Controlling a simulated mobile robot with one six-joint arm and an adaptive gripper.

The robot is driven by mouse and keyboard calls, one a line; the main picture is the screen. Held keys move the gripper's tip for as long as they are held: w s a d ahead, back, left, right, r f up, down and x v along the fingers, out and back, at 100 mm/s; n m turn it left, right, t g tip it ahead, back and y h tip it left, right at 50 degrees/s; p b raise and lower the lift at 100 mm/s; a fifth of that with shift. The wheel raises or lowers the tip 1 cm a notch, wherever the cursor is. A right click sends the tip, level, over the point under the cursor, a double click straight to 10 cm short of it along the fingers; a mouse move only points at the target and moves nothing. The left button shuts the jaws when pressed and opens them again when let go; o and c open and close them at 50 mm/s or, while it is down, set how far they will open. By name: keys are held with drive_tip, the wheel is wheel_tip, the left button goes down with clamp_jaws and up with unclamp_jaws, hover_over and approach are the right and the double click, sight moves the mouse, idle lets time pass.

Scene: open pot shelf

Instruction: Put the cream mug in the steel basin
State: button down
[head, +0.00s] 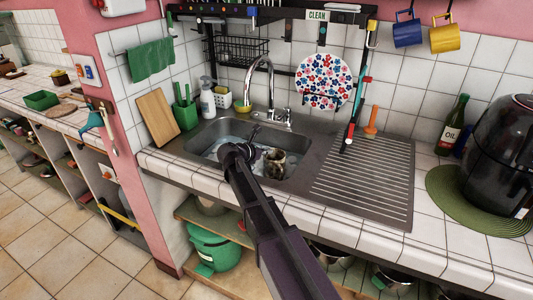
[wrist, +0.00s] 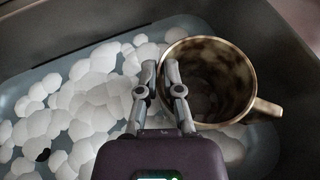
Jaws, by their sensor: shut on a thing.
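The cream mug (wrist: 247,75), with dark brown stains inside, is within the steel basin (wrist: 280,35) in the wrist view. Its mouth faces the camera and its handle points right. My gripper (wrist: 161,68) is shut on the mug's left wall, one finger on each side of the rim. In the head view the mug (head: 275,163) shows inside the basin (head: 205,133), just right of my gripper (head: 248,150). I cannot tell whether its base touches the basin floor.
White foam (wrist: 95,90) floats on water in the basin. A ribbed drainboard (head: 365,185) lies to the right. A tap (head: 262,75) rises behind the basin. A cutting board (head: 157,117) and green utensil holder (head: 186,114) stand left.

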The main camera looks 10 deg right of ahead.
drive_tip(key=shift+f+b, duration=0.3)
drive_tip(key=shift+f+b, duration=0.3)
drive_tip(key=c, duration=0.8)
unclamp_jaws()
drive_tip(key=shift+r, duration=0.2)
drive_tip(key=shift+r+p, duration=0.65)
drive_tip(key=shift+p, duration=0.15)
drive_tip(key=p+v, duration=0.4)
drive_tip(key=v, duration=0.8)
drive_tip(key=shift+f, duration=0.25)
drive_tip(key=shift+s, duration=0.1)
